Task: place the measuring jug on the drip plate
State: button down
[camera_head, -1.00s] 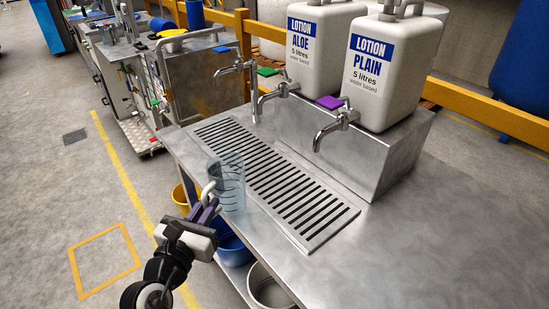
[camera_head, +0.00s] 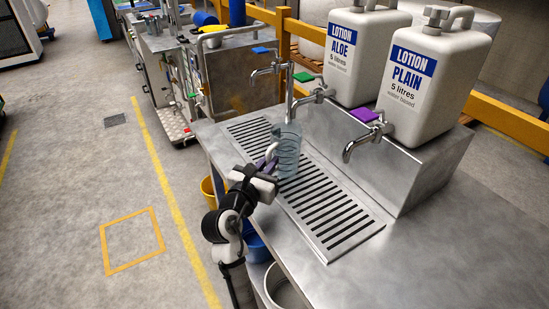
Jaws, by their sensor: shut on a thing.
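The measuring jug (camera_head: 288,152) is clear, bluish and upright, with a pale handle on its left. My gripper (camera_head: 268,166) is shut on the jug's handle. My gripper hides part of the plate's left edge.
Taps (camera_head: 366,138) hang over the plate's far side, one close behind the jug. Lotion tanks, PLAIN (camera_head: 428,85) and ALOE (camera_head: 355,55), stand on the raised ledge. The bench at right (camera_head: 465,245) is clear. Buckets (camera_head: 258,248) sit below.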

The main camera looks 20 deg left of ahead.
jog(key=w, duration=0.2)
jog(key=shift+w+d+r, duration=0.1)
jog(key=shift+w+d, duration=0.1)
jog(key=shift+w, duration=0.2)
jog(key=shift+w+f, duration=0.45)
jog(key=shift+f, duration=0.35)
jog(key=shift+f, duration=0.1)
jog(key=shift+f+p, duration=0.15)
jog(key=shift+p, duration=0.15)
jog(key=c, duration=1.5)
grip_release()
